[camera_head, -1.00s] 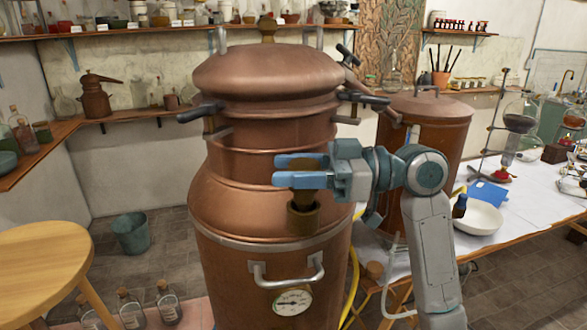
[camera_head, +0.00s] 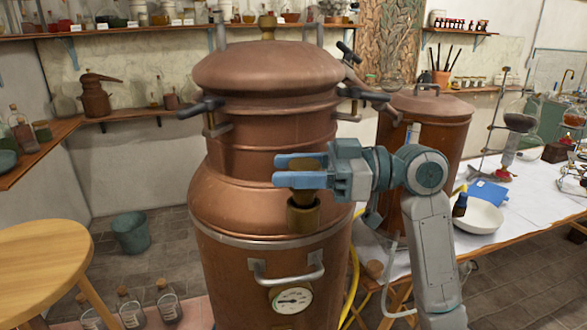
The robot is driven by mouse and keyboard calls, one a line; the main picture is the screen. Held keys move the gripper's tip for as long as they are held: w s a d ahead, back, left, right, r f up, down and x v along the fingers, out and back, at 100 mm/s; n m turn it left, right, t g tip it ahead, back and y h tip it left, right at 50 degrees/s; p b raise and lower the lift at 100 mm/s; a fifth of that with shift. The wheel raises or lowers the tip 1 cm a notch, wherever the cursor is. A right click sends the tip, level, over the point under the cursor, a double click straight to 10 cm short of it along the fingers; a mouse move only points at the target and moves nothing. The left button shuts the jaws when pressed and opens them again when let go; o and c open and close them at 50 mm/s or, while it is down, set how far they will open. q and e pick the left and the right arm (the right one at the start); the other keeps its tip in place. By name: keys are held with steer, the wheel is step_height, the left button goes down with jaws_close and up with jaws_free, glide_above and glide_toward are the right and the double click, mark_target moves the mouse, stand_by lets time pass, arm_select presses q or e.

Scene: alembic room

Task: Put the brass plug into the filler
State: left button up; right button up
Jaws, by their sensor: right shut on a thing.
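The brass plug (camera_head: 306,165) is held between the blue fingers of my right gripper (camera_head: 298,170), which comes in from the right. The plug's narrower lower part shows under the near finger, directly above the filler (camera_head: 303,215). The filler is a short brass collar on the shoulder of the large copper still (camera_head: 230,200). The plug's lower end looks to be at the filler's mouth, but I cannot tell whether it is inside or just above it. My left gripper is not in view.
A handle (camera_head: 287,272) and a round gauge (camera_head: 291,300) sit on the still's front below the filler. Dark clamp handles (camera_head: 200,108) stick out above. A second copper vessel (camera_head: 425,125) stands behind my right arm. A table with glassware is at right.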

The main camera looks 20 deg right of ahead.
steer(key=shift+f+b, duration=1.3)
steer(key=shift+b, duration=0.1)
stand_by(2.6)
steer(key=o, duration=1.1)
steer(key=shift+o, duration=0.2)
steer(key=shift+d, duration=0.1)
steer(key=shift+s+d+f+b, duration=0.1)
steer(key=shift+d+f+b, duration=0.1)
steer(key=shift+d+b, duration=0.3)
steer(key=b+v, duration=0.5)
steer(key=v, duration=0.4)
steer(key=shift+s+d+r, duration=0.2)
steer(key=shift+d, duration=0.1)
